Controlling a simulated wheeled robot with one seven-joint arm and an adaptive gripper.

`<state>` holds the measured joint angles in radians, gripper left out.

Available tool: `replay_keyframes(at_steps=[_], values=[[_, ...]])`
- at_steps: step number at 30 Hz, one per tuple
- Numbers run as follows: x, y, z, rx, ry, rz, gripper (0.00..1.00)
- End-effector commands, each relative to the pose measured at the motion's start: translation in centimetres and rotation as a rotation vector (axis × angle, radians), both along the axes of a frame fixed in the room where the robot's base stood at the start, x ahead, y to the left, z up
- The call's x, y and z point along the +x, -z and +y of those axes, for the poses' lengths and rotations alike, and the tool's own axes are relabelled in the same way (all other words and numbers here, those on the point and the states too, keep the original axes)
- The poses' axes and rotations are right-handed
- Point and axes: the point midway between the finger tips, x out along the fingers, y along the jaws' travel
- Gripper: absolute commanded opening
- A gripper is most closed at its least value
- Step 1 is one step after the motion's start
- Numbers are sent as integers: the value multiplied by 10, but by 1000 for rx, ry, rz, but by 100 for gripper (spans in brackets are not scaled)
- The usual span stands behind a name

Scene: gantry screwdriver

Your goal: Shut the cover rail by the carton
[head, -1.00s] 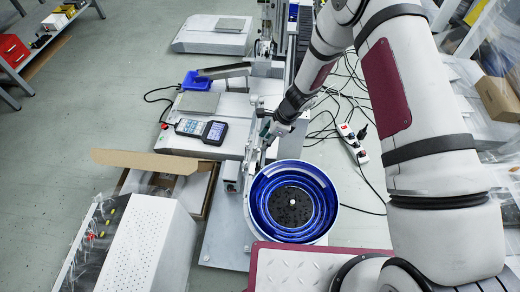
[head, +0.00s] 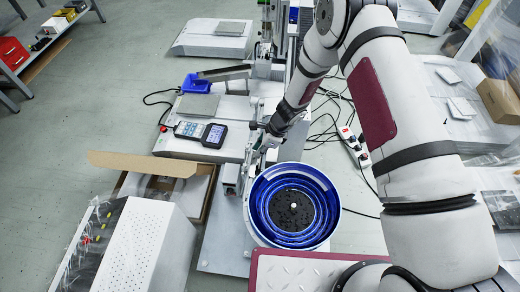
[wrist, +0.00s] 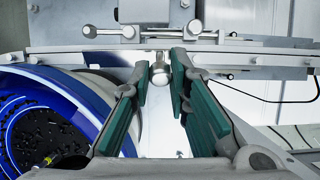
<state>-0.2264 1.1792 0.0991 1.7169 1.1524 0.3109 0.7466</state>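My gripper (head: 259,142) is beside the narrow metal rail assembly, just above the blue bowl. In the wrist view its two green-padded fingers (wrist: 161,75) are open and point toward a long grey metal rail (wrist: 262,59) running across the picture. A small round metal knob (wrist: 160,76) on a short stem sits between the fingertips, with a gap on both sides. I cannot tell for sure whether this rail is the cover rail, nor how far open it is. The carton (head: 140,163), brown with a raised flap, stands left of the rail assembly.
The blue-lined bowl feeder (head: 325,222) holds dark small parts just below my gripper; it also shows in the wrist view (wrist: 62,98). A handheld controller (head: 213,135) lies left. A perforated white box (head: 145,250) stands lower left. Cables and a power strip (head: 352,146) lie right.

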Motion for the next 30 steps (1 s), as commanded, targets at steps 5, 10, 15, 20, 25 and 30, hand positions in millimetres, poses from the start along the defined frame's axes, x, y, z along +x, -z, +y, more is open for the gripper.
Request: replay_keyframes(at_steps=[5, 10, 15, 20, 25, 30], values=[[0, 0, 0, -2, -1, 0, 0], [0, -2, 2, -28, -3, 0, 0], [0, -4, 7, -89, -8, 1, 0], [0, -5, 12, -175, -11, 1, 0], [0, -2, 18, -275, -11, 4, 0], [1, -1, 23, -369, -9, 6, 0]])
